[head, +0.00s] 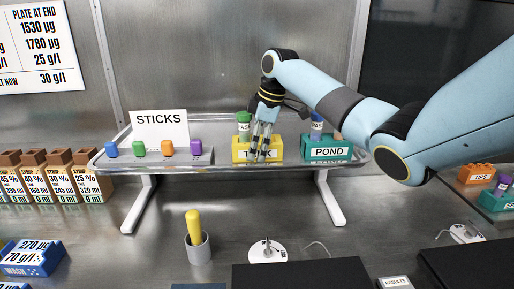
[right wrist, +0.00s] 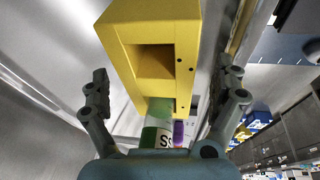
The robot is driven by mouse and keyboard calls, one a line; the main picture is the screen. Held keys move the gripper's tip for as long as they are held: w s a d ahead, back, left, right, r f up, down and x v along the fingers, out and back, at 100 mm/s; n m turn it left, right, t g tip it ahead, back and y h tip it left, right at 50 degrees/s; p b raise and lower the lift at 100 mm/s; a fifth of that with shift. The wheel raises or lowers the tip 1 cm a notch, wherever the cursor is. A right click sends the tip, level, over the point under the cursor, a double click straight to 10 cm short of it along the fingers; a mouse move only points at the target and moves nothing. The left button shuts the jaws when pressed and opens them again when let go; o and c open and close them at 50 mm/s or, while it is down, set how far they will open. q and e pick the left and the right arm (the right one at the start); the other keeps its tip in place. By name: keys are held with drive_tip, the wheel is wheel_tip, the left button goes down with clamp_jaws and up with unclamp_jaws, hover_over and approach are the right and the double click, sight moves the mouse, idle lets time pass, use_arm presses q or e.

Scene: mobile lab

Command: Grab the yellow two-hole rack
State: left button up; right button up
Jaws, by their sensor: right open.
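The yellow two-hole rack (head: 275,144) stands on the raised clear shelf, with a partly covered label on its front. A green-capped tube (head: 243,126) stands in its left hole. My right gripper (head: 261,153) is over the rack, its fingers pointing down in front of it. In the right wrist view the yellow rack (right wrist: 185,55) lies between the spread fingers of my open right gripper (right wrist: 165,88). One square hole looks empty there, and the green tube (right wrist: 152,135) is at the other. I cannot tell whether the fingers touch the rack. My left gripper is not in view.
A teal rack labelled POND (head: 327,152) stands close to the right on the same shelf. A STICKS holder (head: 153,159) with several coloured caps stands to the left. A grey cup with a yellow-handled tool (head: 197,250) and a small white device (head: 267,252) stand below.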

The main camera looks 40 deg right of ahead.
drive_tip(key=c, duration=1.5)
drive_tip(key=shift+r, duration=0.15)
